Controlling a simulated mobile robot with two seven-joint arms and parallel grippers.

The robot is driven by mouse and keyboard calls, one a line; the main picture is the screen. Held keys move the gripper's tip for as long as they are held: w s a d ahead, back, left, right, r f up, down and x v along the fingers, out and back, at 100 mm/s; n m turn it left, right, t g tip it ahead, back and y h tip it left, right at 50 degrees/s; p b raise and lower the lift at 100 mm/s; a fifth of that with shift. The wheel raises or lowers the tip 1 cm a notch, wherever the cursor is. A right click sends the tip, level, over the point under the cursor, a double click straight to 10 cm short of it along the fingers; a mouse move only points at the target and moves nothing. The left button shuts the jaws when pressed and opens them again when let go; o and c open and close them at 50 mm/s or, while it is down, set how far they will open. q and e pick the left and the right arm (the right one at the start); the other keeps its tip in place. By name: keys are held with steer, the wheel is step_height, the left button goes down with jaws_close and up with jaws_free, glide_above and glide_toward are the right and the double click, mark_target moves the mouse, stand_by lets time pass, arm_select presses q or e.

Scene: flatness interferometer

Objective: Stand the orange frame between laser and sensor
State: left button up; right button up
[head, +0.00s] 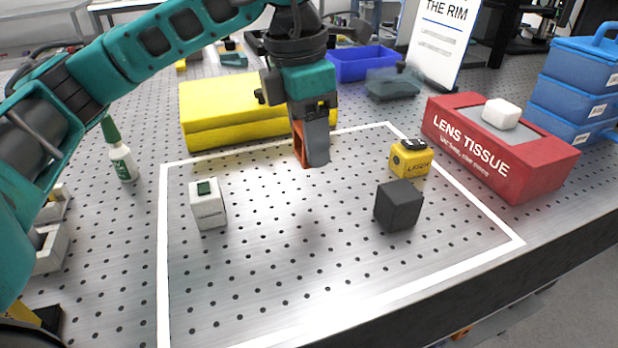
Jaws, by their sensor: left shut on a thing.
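My left gripper (313,146) comes down over the middle of the white-outlined area, shut on the orange frame (299,143). The frame is mostly hidden behind the grey finger; only an upright orange edge and part of its opening show. It appears held above the table. The yellow laser (409,158), labelled LASER, sits to the right inside the outline. A white box with a green top (207,207) stands to the left, and a dark grey cube (398,206) at the right front. No label shows which one is the sensor. My right gripper is not in view.
A yellow case (230,108) lies behind the outline. A red lens tissue box (500,150) with a white block (501,113) on it stands at right, beside blue stacked boxes (575,85). A green-capped bottle (121,158) stands at left. The outline's middle and front are clear.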

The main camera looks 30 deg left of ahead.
mark_target(309, 194)
arm_select(q)
step_height(309, 194, down, 6)
steer(key=shift+f+b, duration=0.2)
steer(key=shift+b, duration=0.25)
steer(key=shift+f, duration=0.2)
steer(key=o, duration=1.1)
steer(key=shift+r, duration=0.1)
